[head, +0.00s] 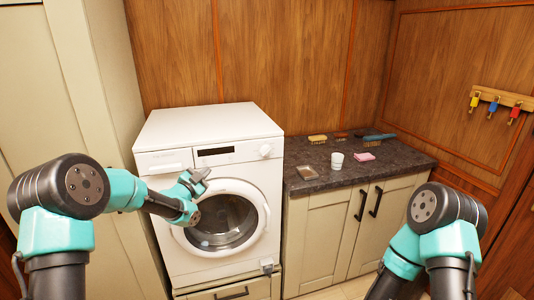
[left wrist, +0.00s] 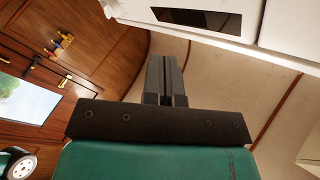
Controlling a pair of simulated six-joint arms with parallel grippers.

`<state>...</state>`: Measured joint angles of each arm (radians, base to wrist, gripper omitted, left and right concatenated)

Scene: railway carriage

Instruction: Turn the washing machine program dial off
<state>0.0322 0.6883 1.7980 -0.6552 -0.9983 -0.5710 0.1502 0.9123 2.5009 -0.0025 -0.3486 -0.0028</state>
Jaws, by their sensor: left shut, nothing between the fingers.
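The white washing machine (head: 205,215) stands against the wood wall. Its round program dial (head: 266,151) is at the right end of the front panel, right of the dark display (head: 215,151). My left gripper (head: 203,176) is shut and empty in front of the panel, left of the dial and apart from it. In the left wrist view the shut fingers (left wrist: 166,78) show, with the machine's panel and dark display (left wrist: 198,20) at the top.
A dark worktop (head: 400,160) right of the machine holds a white cup (head: 337,160), a pink sponge (head: 364,156), brushes and a small brown tray (head: 307,172). Keys hang on a wall rack (head: 503,98). A tall cream cabinet (head: 60,90) stands on the left.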

